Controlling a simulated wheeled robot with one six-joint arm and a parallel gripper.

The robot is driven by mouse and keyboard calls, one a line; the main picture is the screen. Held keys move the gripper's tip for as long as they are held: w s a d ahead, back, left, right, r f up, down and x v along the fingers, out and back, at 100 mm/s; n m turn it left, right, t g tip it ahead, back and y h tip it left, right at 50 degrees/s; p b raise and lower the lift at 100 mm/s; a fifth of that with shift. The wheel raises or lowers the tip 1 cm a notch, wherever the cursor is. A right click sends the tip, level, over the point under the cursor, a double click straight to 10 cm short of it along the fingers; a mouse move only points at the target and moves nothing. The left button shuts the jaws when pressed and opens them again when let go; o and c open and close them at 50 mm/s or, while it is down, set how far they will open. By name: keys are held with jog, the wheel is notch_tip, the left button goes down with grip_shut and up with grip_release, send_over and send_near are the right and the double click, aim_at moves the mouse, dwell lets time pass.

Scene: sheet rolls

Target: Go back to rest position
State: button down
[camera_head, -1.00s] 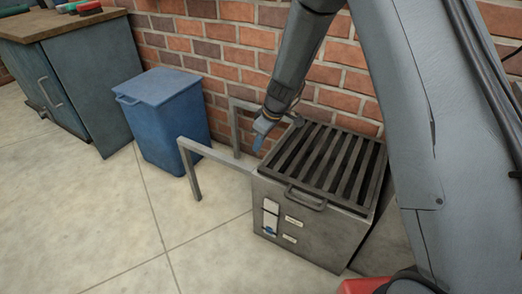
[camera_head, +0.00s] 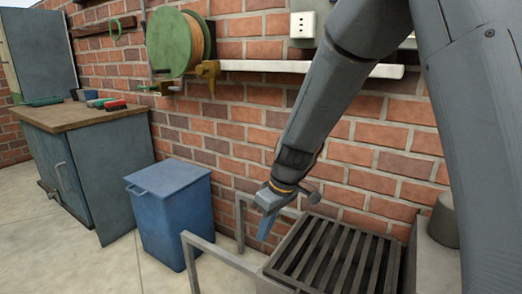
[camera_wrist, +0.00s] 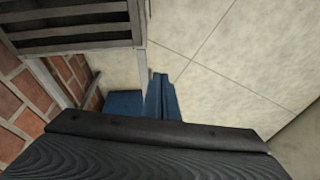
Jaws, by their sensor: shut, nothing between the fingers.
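My gripper (camera_head: 266,228) is at the end of my arm, its blue fingers pointing down. It is shut and empty. It hangs in front of the brick wall, just left of the slatted metal box (camera_head: 335,255), above the grey metal rail frame (camera_head: 222,258). In the wrist view the shut blue fingers (camera_wrist: 161,90) show above the tiled floor, with the slatted top (camera_wrist: 70,25) at upper left.
A blue lidded bin (camera_head: 175,215) stands left of the rail. A workbench (camera_head: 85,165) with small coloured items is at far left. A green hose reel (camera_head: 177,42) and a white horizontal pipe (camera_head: 300,68) are on the brick wall. The floor at lower left is clear.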

jog(key=s+d+r+m+h, duration=0.1)
jog(key=s+d+r+m, duration=0.15)
jog(key=s, duration=0.55)
jog(key=s+d+r+m+g+h, duration=0.1)
jog(key=s+d+r, duration=0.15)
jog(key=s, duration=0.65)
jog(key=s+d+r+m, duration=0.2)
jog(key=s+r, duration=0.2)
jog(key=s, duration=0.4)
jog(key=d+r+m+h+p, duration=0.1)
jog(key=d+r+m+p, duration=0.3)
jog(key=d+r+p, duration=0.7)
notch_tip(320, 180, up, 3)
jog(key=p, duration=1.1)
jog(key=shift+s+d, duration=0.15)
jog(key=shift+s, duration=0.1)
